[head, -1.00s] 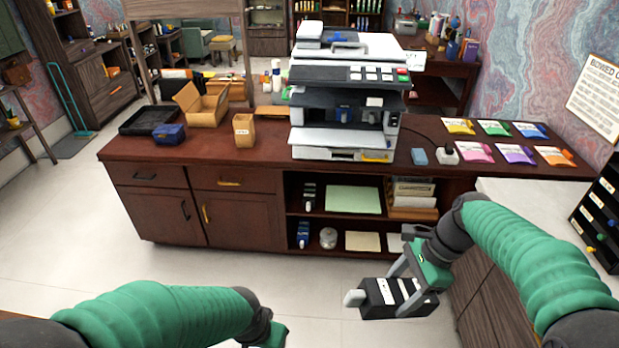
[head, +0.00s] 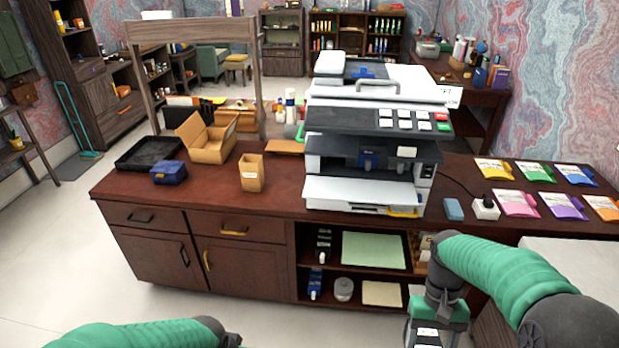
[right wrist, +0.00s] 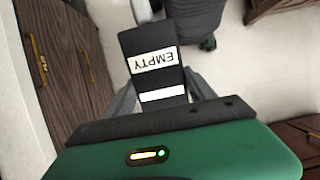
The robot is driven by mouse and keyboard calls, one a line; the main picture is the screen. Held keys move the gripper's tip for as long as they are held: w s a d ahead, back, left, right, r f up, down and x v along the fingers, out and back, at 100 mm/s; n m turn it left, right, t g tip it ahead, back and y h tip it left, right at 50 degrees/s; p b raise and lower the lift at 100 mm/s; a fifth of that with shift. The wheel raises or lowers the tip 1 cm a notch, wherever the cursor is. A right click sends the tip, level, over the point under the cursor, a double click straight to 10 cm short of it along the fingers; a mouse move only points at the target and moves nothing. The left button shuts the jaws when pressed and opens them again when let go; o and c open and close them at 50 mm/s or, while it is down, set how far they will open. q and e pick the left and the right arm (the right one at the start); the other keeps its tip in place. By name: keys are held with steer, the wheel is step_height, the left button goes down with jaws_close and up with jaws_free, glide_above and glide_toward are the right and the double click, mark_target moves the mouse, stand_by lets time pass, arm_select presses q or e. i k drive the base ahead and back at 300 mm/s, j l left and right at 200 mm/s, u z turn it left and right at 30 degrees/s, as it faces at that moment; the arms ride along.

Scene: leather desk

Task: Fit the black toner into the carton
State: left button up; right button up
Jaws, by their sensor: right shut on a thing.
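My right gripper (right wrist: 158,98) is shut on a black toner (right wrist: 149,40) with white labels; one reads EMPTY, upside down in the right wrist view. In the head view the right gripper (head: 436,328) is at the bottom edge, low in front of the desk, and the toner is mostly cut off there. An open cardboard carton (head: 207,150) with its flap up stands on the desk at the left, far from the right gripper. My left arm shows at the bottom left, but its gripper is out of view.
A printer (head: 365,190) stands mid-desk. Near the carton are a black tray (head: 135,160), a blue block (head: 168,173) and a small tan box (head: 251,174). Colored packets (head: 516,203) lie at the right. Shelves below hold a black bottle-like item (head: 323,244) and paper (head: 374,250).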

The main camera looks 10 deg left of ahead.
mark_target(250, 159)
steer(key=i+j+u, duration=0.15)
steer(key=i+u, duration=0.6)
steer(key=i+l+u, duration=0.1)
steer(key=i+u, duration=0.3)
steer(key=i+j+z, duration=0.25)
steer(key=i+j, duration=0.2)
steer(key=i+j+z, duration=0.25)
steer(key=i+j, duration=0.2)
